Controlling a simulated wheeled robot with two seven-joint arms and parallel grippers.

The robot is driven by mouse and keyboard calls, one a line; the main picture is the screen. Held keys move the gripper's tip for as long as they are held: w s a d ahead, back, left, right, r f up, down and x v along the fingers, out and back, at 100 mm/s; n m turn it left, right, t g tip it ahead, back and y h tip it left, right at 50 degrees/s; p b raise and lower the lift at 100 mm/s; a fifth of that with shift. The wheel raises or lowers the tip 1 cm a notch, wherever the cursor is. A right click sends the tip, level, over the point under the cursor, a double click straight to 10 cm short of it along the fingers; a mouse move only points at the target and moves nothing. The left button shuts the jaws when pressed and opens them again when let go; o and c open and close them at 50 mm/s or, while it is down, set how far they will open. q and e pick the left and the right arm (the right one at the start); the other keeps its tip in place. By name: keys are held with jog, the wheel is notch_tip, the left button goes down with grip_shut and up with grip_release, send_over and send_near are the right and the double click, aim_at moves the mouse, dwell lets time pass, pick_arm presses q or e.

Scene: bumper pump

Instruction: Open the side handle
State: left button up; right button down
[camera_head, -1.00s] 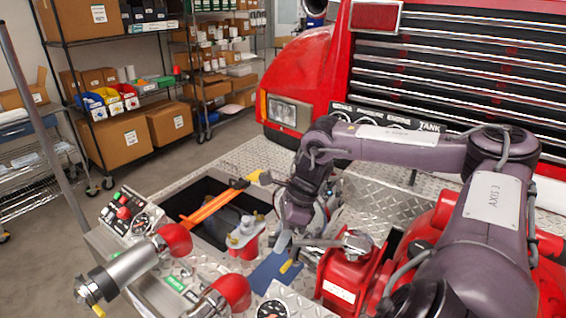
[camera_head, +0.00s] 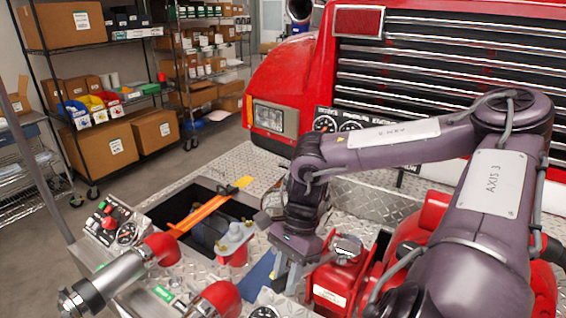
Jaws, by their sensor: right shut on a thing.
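My right gripper (camera_head: 285,272) points down at the left side of the red pump body (camera_head: 335,280), at lower centre in the head view. It is shut on the side handle (camera_head: 318,263), a metal lever beside the silver cap (camera_head: 346,248). My wrist and fingers hide most of the handle, so its exact angle is hard to tell. My left gripper is not in view.
Left of my gripper are a red-based fitting (camera_head: 236,243), an open dark bin with orange-handled tools (camera_head: 205,214), and red-capped pipes (camera_head: 162,250). The truck's grille (camera_head: 440,80) stands behind.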

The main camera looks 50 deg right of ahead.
jog(key=shift+s, duration=0.15)
jog(key=c, duration=1.1)
grip_release()
jog(key=shift+d+r, duration=0.2)
jog(key=shift+r, duration=0.1)
jog(key=b+v, duration=0.1)
jog(key=v, duration=0.6)
jog(key=shift+a, duration=0.1)
